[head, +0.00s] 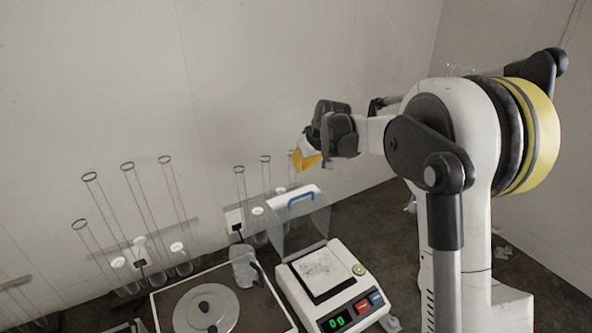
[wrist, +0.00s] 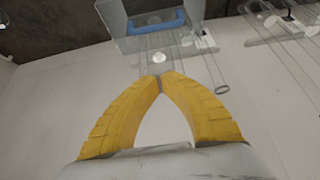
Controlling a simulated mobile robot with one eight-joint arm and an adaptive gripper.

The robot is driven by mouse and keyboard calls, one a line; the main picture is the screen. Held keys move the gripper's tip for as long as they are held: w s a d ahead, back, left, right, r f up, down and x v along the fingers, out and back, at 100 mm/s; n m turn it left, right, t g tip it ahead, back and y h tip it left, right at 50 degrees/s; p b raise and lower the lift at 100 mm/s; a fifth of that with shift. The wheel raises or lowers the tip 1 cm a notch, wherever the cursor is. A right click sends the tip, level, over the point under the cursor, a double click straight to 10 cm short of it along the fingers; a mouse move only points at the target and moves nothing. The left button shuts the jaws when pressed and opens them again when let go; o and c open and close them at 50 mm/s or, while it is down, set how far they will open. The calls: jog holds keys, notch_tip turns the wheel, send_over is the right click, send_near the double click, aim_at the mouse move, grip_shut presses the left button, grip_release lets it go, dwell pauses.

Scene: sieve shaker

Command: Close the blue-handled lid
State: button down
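The clear lid (head: 305,228) with its blue handle (head: 301,198) stands raised at the back of a white balance (head: 345,290), so the balance's square pan (head: 320,268) is uncovered. The blue handle also shows at the top of the wrist view (wrist: 157,24), on the upright lid. My gripper (head: 306,161) is in the air, above the lid in the head view and apart from it. In the wrist view its yellow fingers (wrist: 160,78) meet at the tips, with nothing between them. In the head view the fingers are partly hidden by the gripper's dark body.
An open-topped box with a round grey disc (head: 206,308) stands left of the balance. Several clear tubes (head: 145,205) lean along the wall behind. The balance's display (head: 336,322) and buttons face front. The air between gripper and lid looks clear.

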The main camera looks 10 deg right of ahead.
send_over(295, 195)
jog(key=f, duration=0.8)
jog(key=shift+w+a, duration=0.1)
jog(key=shift+w, duration=0.25)
jog(key=s, duration=0.2)
jog(key=d, duration=0.1)
jog(key=shift+s+f, duration=0.4)
jog(key=shift+s, duration=0.35)
jog(key=shift+d+f, duration=0.1)
jog(key=shift+f, duration=0.05)
jog(key=shift+s+b, duration=0.1)
jog(key=shift+b, duration=0.25)
